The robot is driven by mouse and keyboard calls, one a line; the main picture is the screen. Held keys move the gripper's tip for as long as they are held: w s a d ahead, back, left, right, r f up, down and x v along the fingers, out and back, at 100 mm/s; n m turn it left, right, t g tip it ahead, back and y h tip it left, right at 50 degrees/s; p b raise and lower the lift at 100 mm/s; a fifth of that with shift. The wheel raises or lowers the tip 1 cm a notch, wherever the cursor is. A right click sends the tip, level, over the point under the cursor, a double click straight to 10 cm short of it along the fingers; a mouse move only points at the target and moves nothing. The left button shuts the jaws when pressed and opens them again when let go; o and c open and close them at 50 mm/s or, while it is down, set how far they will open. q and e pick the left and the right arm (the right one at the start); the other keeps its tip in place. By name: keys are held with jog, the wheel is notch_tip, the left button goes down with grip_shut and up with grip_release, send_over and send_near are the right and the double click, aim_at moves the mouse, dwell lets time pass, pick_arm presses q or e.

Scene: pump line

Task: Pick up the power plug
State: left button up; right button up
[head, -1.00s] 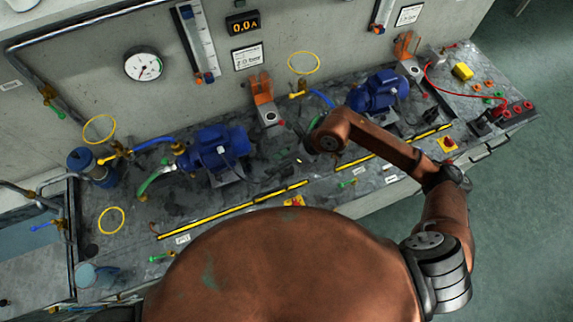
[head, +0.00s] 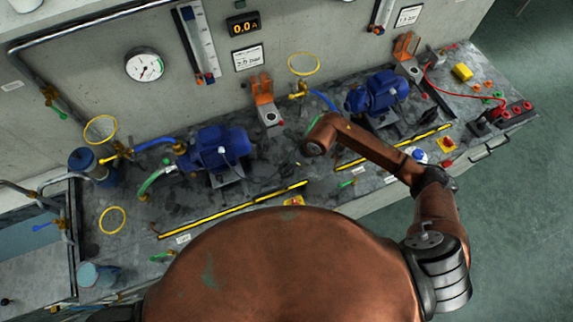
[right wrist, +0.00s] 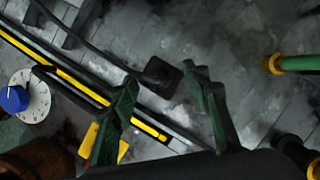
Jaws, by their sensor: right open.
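The power plug (right wrist: 163,76) is a small black block lying on the dark, stained bench top in the right wrist view. Its black cable runs from it to the upper left. My right gripper (right wrist: 159,88) is open, with one dark green finger on each side of the plug and a gap to it. I cannot tell how high the fingertips are above the bench. In the head view my right wrist (head: 318,146) is over the bench between the two blue pumps, and the plug is hard to make out there. My left gripper is not in view.
Blue pumps stand left (head: 219,148) and right (head: 377,92) on the bench. Yellow-black strips (head: 232,210) run along the bench front. In the right wrist view a blue knob on a white dial (right wrist: 16,98) is at left and a green hose (right wrist: 298,62) at right.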

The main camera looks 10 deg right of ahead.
grip_shut()
dwell(0.5)
jog(key=shift+r, duration=0.15)
